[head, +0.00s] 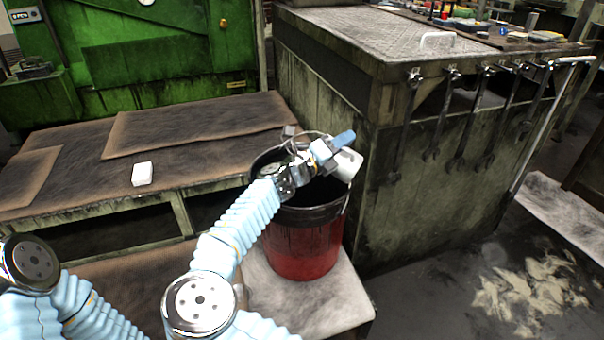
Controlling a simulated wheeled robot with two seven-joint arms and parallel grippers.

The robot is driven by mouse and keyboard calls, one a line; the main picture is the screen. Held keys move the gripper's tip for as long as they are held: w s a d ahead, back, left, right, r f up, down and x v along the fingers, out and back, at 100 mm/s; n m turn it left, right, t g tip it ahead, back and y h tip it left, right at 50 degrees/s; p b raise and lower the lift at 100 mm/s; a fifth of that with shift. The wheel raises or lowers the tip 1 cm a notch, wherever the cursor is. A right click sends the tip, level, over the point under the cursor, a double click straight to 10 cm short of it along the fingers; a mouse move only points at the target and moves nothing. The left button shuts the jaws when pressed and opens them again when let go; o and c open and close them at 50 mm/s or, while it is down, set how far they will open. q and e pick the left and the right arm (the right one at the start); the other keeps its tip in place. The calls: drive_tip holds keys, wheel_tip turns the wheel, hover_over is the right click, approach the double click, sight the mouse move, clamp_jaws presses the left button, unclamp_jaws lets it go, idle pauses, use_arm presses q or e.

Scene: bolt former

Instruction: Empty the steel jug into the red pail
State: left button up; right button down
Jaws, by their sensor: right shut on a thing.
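The red pail (302,246) stands on a pale low platform in the middle of the head view, with a dark upper band and a wire handle. My right gripper (335,146) is over the pail's mouth and is shut on the steel jug (347,165). The jug shows as a small pale, shiny body at the pail's upper right rim and looks tilted. The gripper and wrist cover part of it. Its mouth and contents cannot be made out. The pail's inside is dark and partly hidden by my arm. My left gripper is out of view.
A brown-topped bench (75,160) on the left bears a small white block (142,173). A grimy metal cabinet (440,170) stands close to the pail's right, with several wrenches hanging on it. A green machine (150,60) is at the back. Pale litter (530,290) lies on the right floor.

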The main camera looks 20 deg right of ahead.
drive_tip(key=shift+w+a+n+t+b, duration=0.3)
drive_tip(key=shift+a+n+b, duration=0.05)
drive_tip(key=shift+n+b, duration=0.25)
drive_tip(key=shift+w+a+f+n+t+h+b, duration=0.2)
drive_tip(key=shift+w+a+n+b, duration=0.1)
drive_tip(key=shift+w+a+n, duration=0.25)
drive_tip(key=shift+w+a+f+n+t+h+b, duration=0.1)
drive_tip(key=shift+w+a+n+h+b, duration=0.1)
drive_tip(key=shift+w+a+n+b, duration=0.3)
drive_tip(key=shift+w+a+r+p, duration=0.1)
drive_tip(key=shift+a+r+p, duration=0.15)
drive_tip(key=shift+p, duration=0.4)
drive_tip(key=shift+w+a+f+n+t+p, duration=0.2)
drive_tip(key=shift+f+n+t+p, duration=0.1)
drive_tip(key=shift+n, duration=0.15)
drive_tip(key=shift+w+a+f+n+h+p, duration=0.1)
drive_tip(key=shift+w+a+n+h+p, duration=0.2)
drive_tip(key=shift+n+p, duration=0.3)
drive_tip(key=shift+w+a+n+t+p, duration=0.2)
drive_tip(key=shift+a+n+t+p, duration=0.2)
drive_tip(key=shift+t+p, duration=0.2)
drive_tip(key=shift+w+a+r+n+t, duration=0.25)
drive_tip(key=shift+w+a+n+t, duration=0.05)
drive_tip(key=shift+n, duration=0.2)
